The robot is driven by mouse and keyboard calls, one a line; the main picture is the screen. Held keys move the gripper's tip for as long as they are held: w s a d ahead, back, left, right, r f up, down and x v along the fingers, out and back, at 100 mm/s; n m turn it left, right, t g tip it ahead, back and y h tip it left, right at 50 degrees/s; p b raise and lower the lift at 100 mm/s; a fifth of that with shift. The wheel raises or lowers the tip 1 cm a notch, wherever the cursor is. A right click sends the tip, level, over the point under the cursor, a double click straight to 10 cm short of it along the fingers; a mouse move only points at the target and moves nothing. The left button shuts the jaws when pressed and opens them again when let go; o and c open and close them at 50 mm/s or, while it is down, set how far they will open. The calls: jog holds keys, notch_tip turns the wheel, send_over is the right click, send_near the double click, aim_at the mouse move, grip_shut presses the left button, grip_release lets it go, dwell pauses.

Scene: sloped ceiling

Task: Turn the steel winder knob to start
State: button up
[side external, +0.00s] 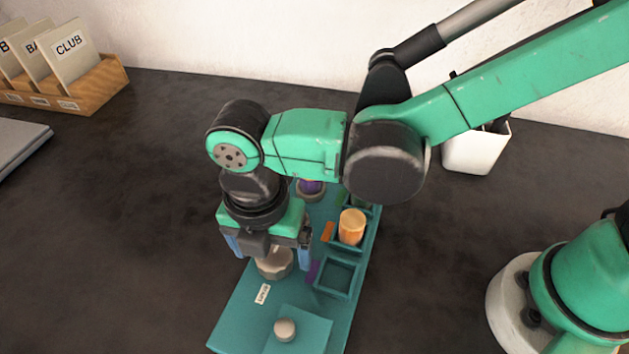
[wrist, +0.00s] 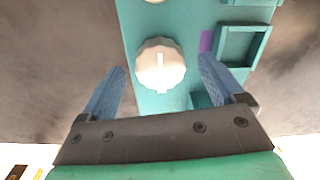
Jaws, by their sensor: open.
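The winder knob (side external: 275,263) is a pale grey, fluted round knob on a teal board (side external: 235,326). In the wrist view the knob (wrist: 160,65) shows a white pointer line running nearly up and down the picture. My gripper (side external: 270,250) points down over the knob and hides part of it in the side view. In the wrist view my gripper (wrist: 162,66) is open, with one blue finger to each side of the knob and gaps between. I cannot tell how far the fingertips are above the board. A small white label (side external: 262,294) lies beside the knob; its print is hard to read.
A small round knob (side external: 285,329) stands on a raised block at the board's near end. An orange cylinder (side external: 352,226) stands in a bin beside an empty bin (side external: 339,277). A purple item (side external: 311,187) is behind. A wooden card box (side external: 98,84) and white pot (side external: 476,150) stand farther off.

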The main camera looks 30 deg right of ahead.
jog(key=shift+f, duration=0.25)
jog(key=shift+c, duration=0.2)
jog(key=c, duration=1.2)
jog(key=shift+c, duration=0.2)
